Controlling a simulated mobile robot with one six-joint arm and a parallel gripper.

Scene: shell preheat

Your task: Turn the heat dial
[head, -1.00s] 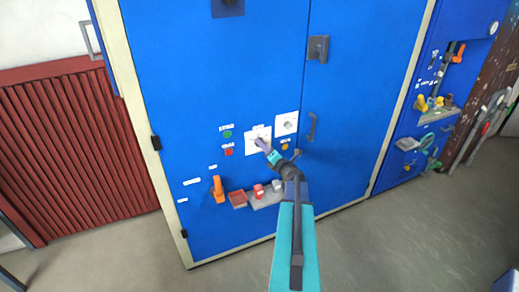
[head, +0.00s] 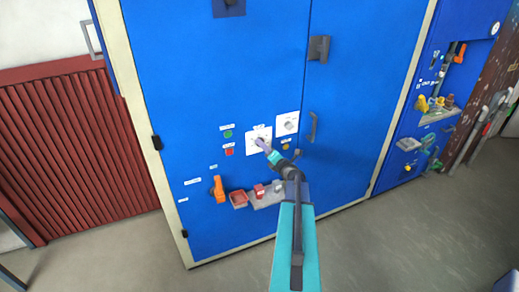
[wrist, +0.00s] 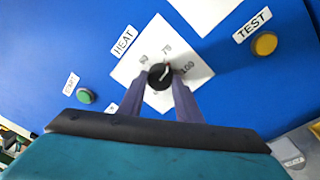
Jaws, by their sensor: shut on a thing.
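The heat dial (wrist: 158,75) is a round black knob with a light pointer mark. It sits on a white plate (wrist: 128,72) under a HEAT label (wrist: 124,40), with 50, 75 and 100 printed around it. The pointer slants up and right, near the 75. My gripper (wrist: 160,90) is shut on the dial, one purple finger on each side of its lower part. In the head view my gripper (head: 263,146) reaches the same white plate (head: 251,148) on the blue cabinet, and the fingers mostly hide the dial.
A green button (wrist: 84,96) and a yellow TEST button (wrist: 264,43) flank the plate. A second white plate (head: 288,123) is at upper right. Below are an orange handle (head: 218,188), a red tray (head: 239,200) and a grey shelf (head: 266,202).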

